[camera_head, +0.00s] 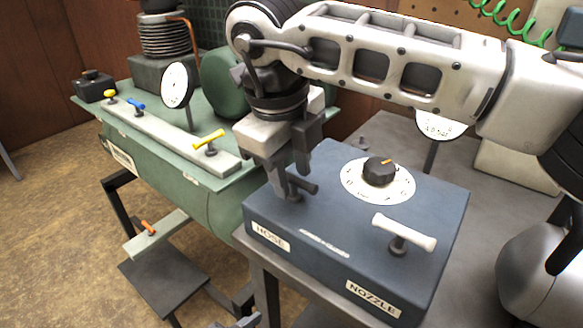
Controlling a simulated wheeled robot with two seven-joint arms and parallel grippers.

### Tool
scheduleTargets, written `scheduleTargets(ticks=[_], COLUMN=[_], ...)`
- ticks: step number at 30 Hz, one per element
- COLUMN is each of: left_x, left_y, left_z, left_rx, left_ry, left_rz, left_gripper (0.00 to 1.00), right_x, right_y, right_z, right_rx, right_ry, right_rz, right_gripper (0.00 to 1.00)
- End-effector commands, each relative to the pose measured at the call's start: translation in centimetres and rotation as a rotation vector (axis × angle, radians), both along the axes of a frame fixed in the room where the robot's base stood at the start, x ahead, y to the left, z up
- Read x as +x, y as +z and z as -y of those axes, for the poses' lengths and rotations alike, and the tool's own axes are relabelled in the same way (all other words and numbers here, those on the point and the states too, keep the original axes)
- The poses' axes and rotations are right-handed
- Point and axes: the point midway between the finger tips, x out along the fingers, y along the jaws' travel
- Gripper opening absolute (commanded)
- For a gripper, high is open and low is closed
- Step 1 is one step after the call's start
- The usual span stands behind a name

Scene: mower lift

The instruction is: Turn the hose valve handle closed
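The blue-grey valve box (325,222) stands on the bench, with a HOSE label (270,237) at its left front. The dark hose valve handle (304,184) sits on a short stem above that label. My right gripper (291,175) reaches down from above, its fingertips at this handle. One finger is left of the handle and the other is just behind it. Whether they touch or grip it is unclear. The white T-shaped nozzle handle (404,233) stands at the right, above the NOZZLE label (373,299). My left gripper is not recognisable in view.
A round dial with a black knob (379,171) is on the box behind the handles. At left is a green compressor (180,190) with yellow and blue levers and a gauge (176,86). Bare grey bench top (480,205) shows right of the box.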

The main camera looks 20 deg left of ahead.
Motion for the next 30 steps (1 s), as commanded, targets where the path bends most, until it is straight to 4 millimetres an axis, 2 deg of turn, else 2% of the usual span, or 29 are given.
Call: scheduleTargets(ticks=[5,12,18,24,30], left_x=[0.0,0.0,0.0,0.1,0.2], left_y=[0.3,0.6,0.9,0.7,0.8], left_z=[0.0,0.0,-0.1,-0.1,-0.1], left_rx=[0.0,0.0,0.0,0.0,-0.003], left_ry=[0.0,0.001,0.002,0.006,0.009], left_rz=[0.0,-0.006,-0.012,-0.022,-0.021], left_gripper=[0.49,0.49,0.49,0.49,0.49], right_x=[-0.5,-1.6,-2.3,-2.7,-2.9], right_y=[2.6,8.4,12.7,15.0,15.5], right_z=[-0.3,-0.7,-0.9,-1.1,-1.1], right_rx=[0.002,0.002,0.003,0.002,0.002], right_ry=[0.002,0.0,-0.001,0.0,-0.001], right_rz=[0.004,0.005,0.005,0.003,0.002], right_gripper=[0.35,0.35,0.35,0.35,0.35])
